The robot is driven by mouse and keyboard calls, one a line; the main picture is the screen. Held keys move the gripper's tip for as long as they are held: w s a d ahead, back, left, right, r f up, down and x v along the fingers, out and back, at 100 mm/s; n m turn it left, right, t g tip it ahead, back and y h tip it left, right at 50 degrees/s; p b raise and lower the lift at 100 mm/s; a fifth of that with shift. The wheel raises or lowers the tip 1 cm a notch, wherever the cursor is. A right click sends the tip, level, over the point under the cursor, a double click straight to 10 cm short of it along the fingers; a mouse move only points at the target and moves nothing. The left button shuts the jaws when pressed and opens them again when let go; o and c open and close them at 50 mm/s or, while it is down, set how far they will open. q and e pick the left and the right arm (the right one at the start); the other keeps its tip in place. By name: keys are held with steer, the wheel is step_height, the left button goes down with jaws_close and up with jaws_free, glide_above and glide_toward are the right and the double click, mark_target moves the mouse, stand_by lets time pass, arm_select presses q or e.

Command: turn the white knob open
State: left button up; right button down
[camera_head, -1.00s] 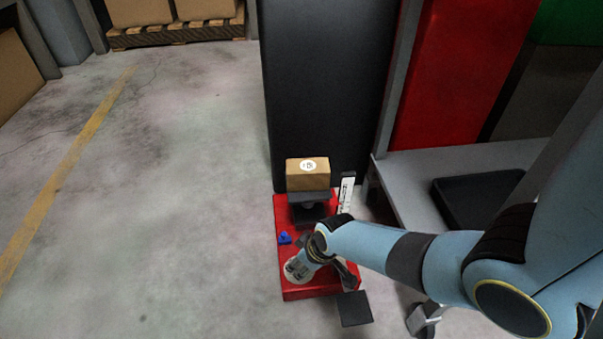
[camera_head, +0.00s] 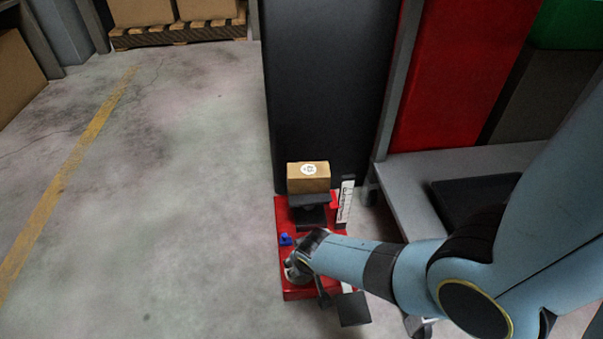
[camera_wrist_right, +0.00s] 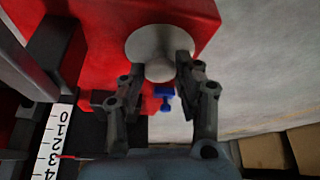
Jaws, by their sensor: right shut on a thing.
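The white knob (camera_wrist_right: 159,71) shows at the top middle of the right wrist view, with a round light grey disc (camera_wrist_right: 158,38) behind it on the red stand (camera_wrist_right: 93,45). My right gripper (camera_wrist_right: 158,75) has one finger on each side of the knob and is shut on it. In the head view my right gripper (camera_head: 298,266) is over the front of the red stand (camera_head: 296,293), and its wrist hides most of the knob. My left gripper is not in view.
A blue valve-like part (camera_head: 286,239) sits on the stand beside my gripper. A cardboard box (camera_head: 308,184) rests on a dark platform behind, next to a white scale (camera_head: 346,201). A grey table (camera_head: 405,200) is at the right; open floor lies left.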

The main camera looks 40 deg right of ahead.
steer(key=m+b, duration=0.1)
steer(key=m+h, duration=0.1)
steer(key=m, duration=0.1)
steer(key=shift+a+f+m+g+b, duration=0.2)
steer(key=shift+m+g+b, duration=0.1)
steer(key=shift+g+b, duration=0.1)
steer(key=m+h+b, duration=0.1)
steer(key=m, duration=0.2)
steer(key=shift+g, duration=0.4)
steer(key=m+b, duration=0.1)
steer(key=m, duration=0.2)
steer(key=shift+w+r+g+h, duration=0.1)
steer(key=shift+g+h, duration=0.3)
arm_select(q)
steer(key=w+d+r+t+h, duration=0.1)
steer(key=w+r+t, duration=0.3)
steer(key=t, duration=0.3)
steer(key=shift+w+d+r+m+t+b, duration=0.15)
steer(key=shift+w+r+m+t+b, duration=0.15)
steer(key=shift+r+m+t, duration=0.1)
arm_select(e)
steer(key=shift+a+m, duration=0.1)
steer(key=shift+m, duration=0.2)
steer(key=c, duration=0.9)
jaws_free()
steer(key=shift+c, duration=0.2)
steer(key=shift+r, duration=0.1)
step_height(320, 180, up, 10)
